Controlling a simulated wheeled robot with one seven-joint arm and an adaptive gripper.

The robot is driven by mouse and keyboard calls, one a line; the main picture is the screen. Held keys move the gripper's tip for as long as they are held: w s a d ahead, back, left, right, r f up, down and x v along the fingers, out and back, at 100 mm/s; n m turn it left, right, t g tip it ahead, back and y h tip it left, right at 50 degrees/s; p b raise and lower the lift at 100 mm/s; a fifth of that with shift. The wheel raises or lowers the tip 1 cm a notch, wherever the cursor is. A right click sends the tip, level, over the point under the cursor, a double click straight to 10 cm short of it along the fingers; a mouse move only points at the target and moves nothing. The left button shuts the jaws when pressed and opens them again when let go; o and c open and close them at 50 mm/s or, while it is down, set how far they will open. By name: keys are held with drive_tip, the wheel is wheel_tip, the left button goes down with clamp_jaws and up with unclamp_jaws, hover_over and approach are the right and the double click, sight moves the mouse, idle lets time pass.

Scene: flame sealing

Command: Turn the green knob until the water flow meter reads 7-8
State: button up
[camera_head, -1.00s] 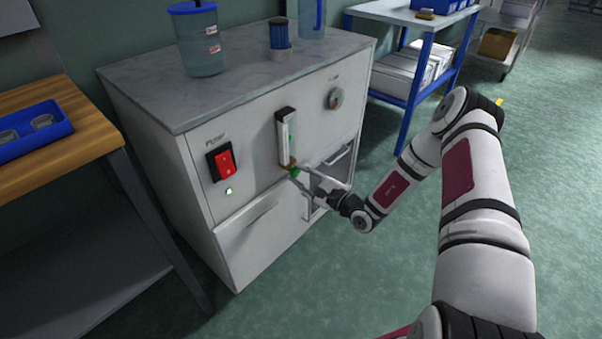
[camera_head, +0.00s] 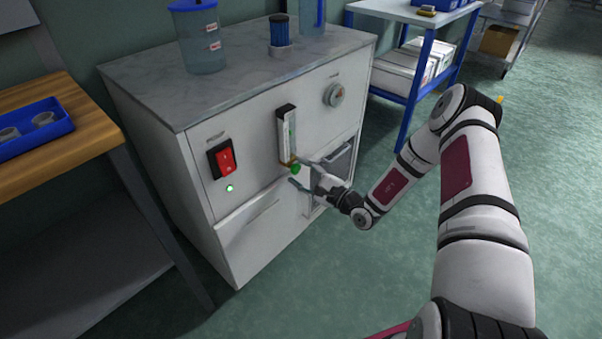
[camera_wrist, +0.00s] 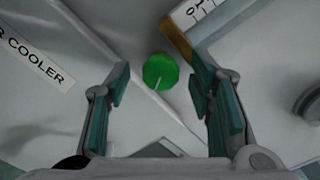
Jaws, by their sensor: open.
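The green knob (camera_head: 295,169) sits at the foot of the water flow meter (camera_head: 286,134) on the cabinet front. The meter's reading is too small to tell.
A red switch (camera_head: 225,159) and a lit green lamp (camera_head: 230,188) are left of the meter. A round dial (camera_head: 334,95) is at the right. An open compartment (camera_head: 340,163) lies right of my gripper. A "COOLER" label (camera_wrist: 36,60) shows in the wrist view.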

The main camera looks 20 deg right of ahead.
drive_tip(key=v, duration=1.2)
